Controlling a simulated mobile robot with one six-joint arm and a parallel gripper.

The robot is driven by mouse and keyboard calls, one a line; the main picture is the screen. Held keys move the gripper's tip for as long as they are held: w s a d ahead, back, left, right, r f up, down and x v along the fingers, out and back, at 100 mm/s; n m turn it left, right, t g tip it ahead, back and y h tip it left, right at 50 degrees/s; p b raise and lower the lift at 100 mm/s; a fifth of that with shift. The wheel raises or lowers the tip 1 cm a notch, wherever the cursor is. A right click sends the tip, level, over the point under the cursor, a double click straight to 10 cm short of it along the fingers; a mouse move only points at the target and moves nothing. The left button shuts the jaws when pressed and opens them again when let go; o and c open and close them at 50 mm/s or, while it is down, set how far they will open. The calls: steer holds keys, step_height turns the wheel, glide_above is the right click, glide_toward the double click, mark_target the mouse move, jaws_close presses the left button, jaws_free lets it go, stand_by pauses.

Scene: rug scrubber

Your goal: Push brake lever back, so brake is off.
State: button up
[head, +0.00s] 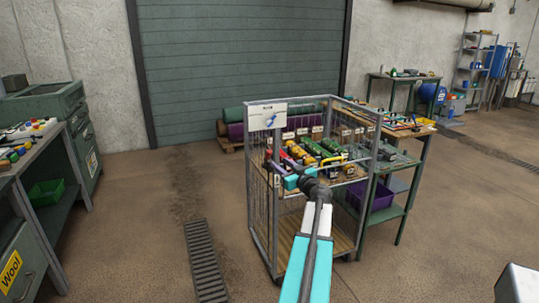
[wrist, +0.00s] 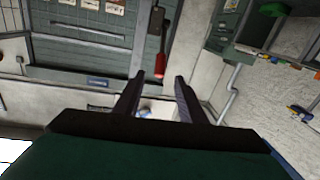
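A lever with a dark shaft and a red handle (wrist: 160,64) shows in the wrist view, just beyond my fingertips and between them in the picture. I cannot tell for sure that it is the brake lever, nor which way it is set. My gripper (wrist: 156,84) is open, its two dark fingers apart with nothing held between them. In the head view my arm reaches forward to the wire cart, and its teal end is at the cart's near side.
The wire cart (head: 262,205) stands ahead with several coloured tools on its top. A table (head: 402,211) with a purple bin (head: 381,196) is close on its right. A workbench (head: 50,158) stands at the left. The floor between bench and cart is clear, with a drain grate (head: 205,262).

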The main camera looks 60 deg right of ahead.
mark_target(269, 155)
steer(key=shift+p+x, duration=1.4)
steer(key=shift+x, duration=4.15)
